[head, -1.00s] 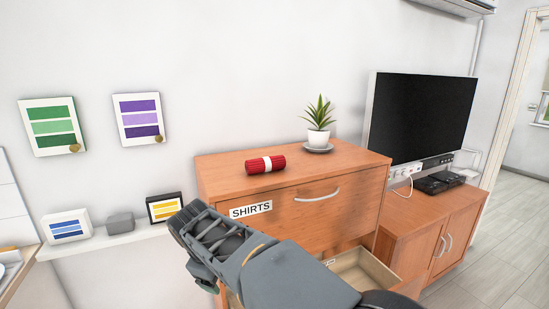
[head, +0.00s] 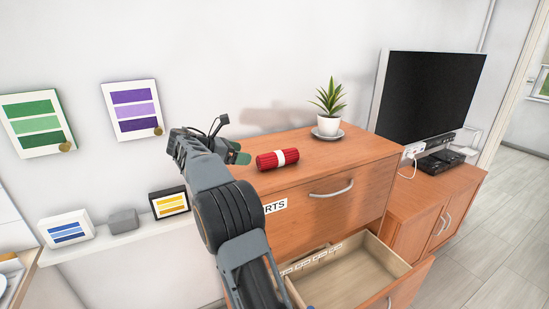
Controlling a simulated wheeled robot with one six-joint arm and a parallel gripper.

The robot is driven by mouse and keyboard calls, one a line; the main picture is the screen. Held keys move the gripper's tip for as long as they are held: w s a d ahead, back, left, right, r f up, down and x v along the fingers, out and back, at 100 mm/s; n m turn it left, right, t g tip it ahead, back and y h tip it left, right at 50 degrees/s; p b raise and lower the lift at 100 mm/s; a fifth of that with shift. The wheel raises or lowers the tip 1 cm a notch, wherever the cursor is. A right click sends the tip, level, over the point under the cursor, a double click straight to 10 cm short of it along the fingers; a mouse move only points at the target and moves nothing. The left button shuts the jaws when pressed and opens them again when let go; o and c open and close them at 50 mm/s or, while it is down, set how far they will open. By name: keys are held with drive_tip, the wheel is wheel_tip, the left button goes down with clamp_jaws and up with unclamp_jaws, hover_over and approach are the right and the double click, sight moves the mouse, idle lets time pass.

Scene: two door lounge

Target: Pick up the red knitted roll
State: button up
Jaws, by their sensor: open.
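The red knitted roll (head: 277,159), with a white band around its middle, lies on its side on top of the wooden dresser (head: 335,153), near the front left. My gripper (head: 231,145) is at the dresser's left end, left of the roll and apart from it. It is open and holds nothing. My arm crosses in front of the dresser's left side and hides part of the SHIRTS label (head: 275,206). The exact gap between the fingers and the roll is hard to tell.
A potted plant (head: 329,109) on a saucer stands behind and right of the roll. A lower drawer (head: 350,274) is pulled open. A television (head: 430,95) stands at right. A wall shelf (head: 120,238) with small frames is at left. The dresser top right of the roll is clear.

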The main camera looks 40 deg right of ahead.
sight(261, 155)
drive_tip(key=x, duration=0.5)
drive_tip(key=p+x, duration=0.1)
drive_tip(key=x, duration=0.4)
drive_tip(key=shift+s+r+p, duration=0.1)
drive_tip(key=shift+s+p, duration=0.15)
drive_tip(key=shift+p, duration=0.05)
drive_tip(key=c, duration=1.1)
drive_tip(key=shift+o, duration=0.2)
drive_tip(key=shift+r, duration=0.1)
